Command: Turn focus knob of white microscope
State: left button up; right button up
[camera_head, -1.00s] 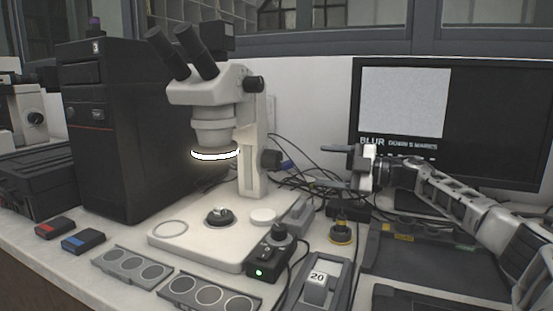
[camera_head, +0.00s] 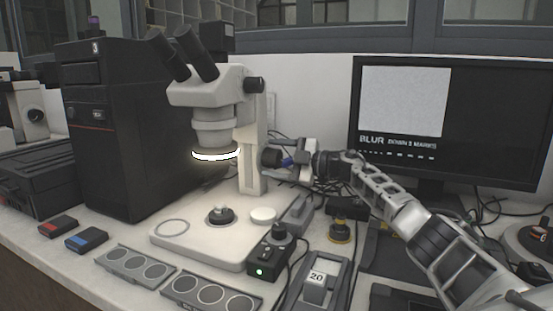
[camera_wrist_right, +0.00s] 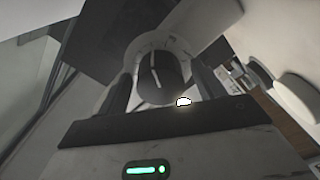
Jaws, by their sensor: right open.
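The white microscope (camera_head: 208,92) stands on its pale base with its ring light lit. Its black focus knob (camera_head: 270,157) sticks out of the right side of the column. In the right wrist view the knob (camera_wrist_right: 163,76) faces the camera, with a white line across its face and a pale marked ring behind it. My right gripper (camera_head: 284,159) is at the knob from the right. Its two dark fingers (camera_wrist_right: 163,92) are open, one on each side of the knob; contact cannot be told. My left gripper is not in view.
The monitor (camera_head: 400,190) behind shows a grey picture with "BLUR" and a small line about marks. A control box (camera_head: 262,268) with a green light and a block marked 20 (camera_head: 315,287) stand in front. Cables run behind the gripper.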

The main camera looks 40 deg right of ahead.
jog(key=shift+c, duration=0.3)
jog(key=c, duration=0.9)
jog(key=shift+c, duration=0.2)
jog(key=shift+n, duration=0.3)
jog(key=shift+n, duration=3.2)
jog(key=o, duration=1)
